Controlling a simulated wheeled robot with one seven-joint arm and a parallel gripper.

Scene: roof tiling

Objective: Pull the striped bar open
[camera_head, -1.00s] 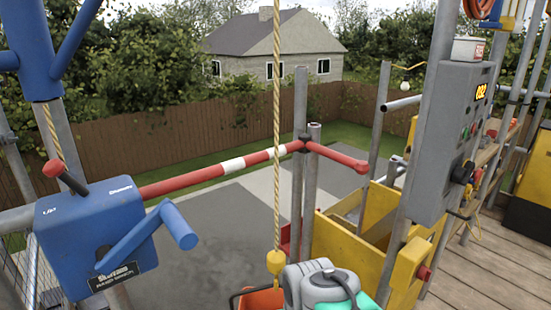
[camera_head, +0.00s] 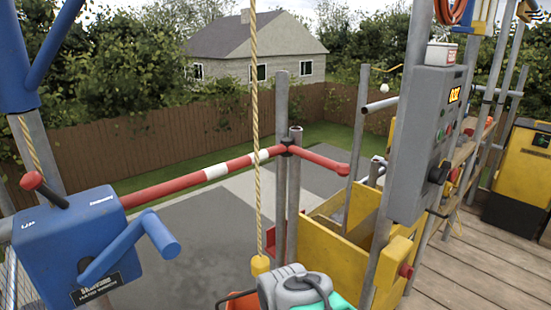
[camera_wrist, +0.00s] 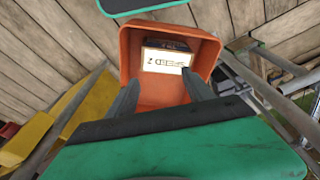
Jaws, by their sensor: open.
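The striped bar (camera_head: 216,172) is red with white bands and runs level across the gap in the head view, from behind the blue winch to an upright post. Past the post its plain red end (camera_head: 325,159) sticks out to the right. The bar lies across the opening. My gripper (camera_wrist: 160,76) is open in the wrist view, its two dark fingers apart over an orange bucket (camera_wrist: 212,55). The bar is not in the wrist view. In the head view my grey and green wrist is at the bottom, below and apart from the bar; the fingers are hidden there.
A blue winch (camera_head: 70,245) with a crank stands at left. A yellow rope (camera_head: 255,120) hangs in front of the bar. A grey control box (camera_head: 428,140) and yellow bin (camera_head: 340,250) stand at right. The plank deck (camera_head: 480,265) is largely clear.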

